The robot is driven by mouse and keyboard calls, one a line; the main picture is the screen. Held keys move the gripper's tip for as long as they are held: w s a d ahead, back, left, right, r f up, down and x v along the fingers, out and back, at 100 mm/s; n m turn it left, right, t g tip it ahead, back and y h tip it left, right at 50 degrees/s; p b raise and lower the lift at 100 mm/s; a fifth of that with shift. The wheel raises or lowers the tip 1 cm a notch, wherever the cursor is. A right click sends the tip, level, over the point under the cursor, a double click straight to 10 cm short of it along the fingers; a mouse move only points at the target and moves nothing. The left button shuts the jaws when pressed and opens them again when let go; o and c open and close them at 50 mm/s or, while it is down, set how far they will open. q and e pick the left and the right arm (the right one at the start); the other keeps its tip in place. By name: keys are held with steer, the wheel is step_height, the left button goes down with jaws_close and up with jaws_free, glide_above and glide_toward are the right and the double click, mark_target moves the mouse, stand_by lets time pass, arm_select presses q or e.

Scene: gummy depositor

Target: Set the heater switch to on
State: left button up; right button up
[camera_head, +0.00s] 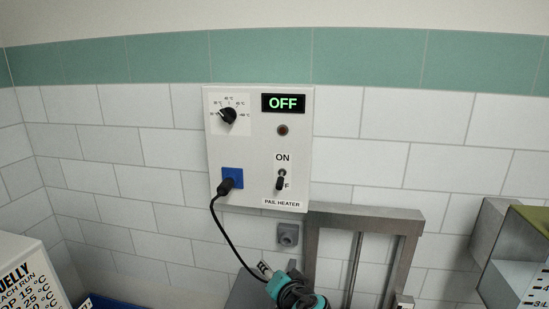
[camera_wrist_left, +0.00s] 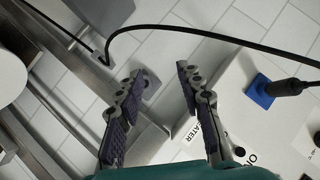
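The heater box (camera_head: 258,150) is a white panel on the tiled wall, with a green OFF on its black display (camera_head: 283,103). The heater switch (camera_head: 280,182) is a small dark lever below the ON label, tilted down and partly covering the OFF label. My left gripper (camera_head: 279,277) is below the box in the head view, apart from the switch. In the left wrist view its two padded fingers (camera_wrist_left: 158,76) are spread with nothing between them. There the box (camera_wrist_left: 235,115) lies to the right, partly hidden by a finger. My right gripper is not in view.
A black cable (camera_head: 225,228) hangs from the plug (camera_head: 226,186) on the box, passing close to my left gripper. A dial (camera_head: 228,115) sits at the box's upper left. A grey metal frame (camera_head: 365,215) stands below right.

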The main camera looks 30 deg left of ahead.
mark_target(281, 186)
arm_select(q)
steer(key=w+d+r+t+y+p, duration=0.15)
steer(key=w+r+p, duration=0.25)
steer(key=r, duration=0.5)
steer(key=w+r+t+y+p, duration=0.2)
steer(key=w+r+p, duration=0.1)
steer(key=r, duration=0.6)
steer(key=shift+g+y, duration=0.25)
steer(key=x, duration=0.5)
steer(key=p+x, duration=0.1)
steer(key=x, duration=0.1)
steer(key=shift+w+a+r, duration=0.1)
steer(key=shift+w+r, duration=0.15)
steer(key=shift+w, duration=0.05)
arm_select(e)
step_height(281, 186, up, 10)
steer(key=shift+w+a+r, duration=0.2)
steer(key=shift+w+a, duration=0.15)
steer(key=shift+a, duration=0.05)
arm_select(q)
jaws_close()
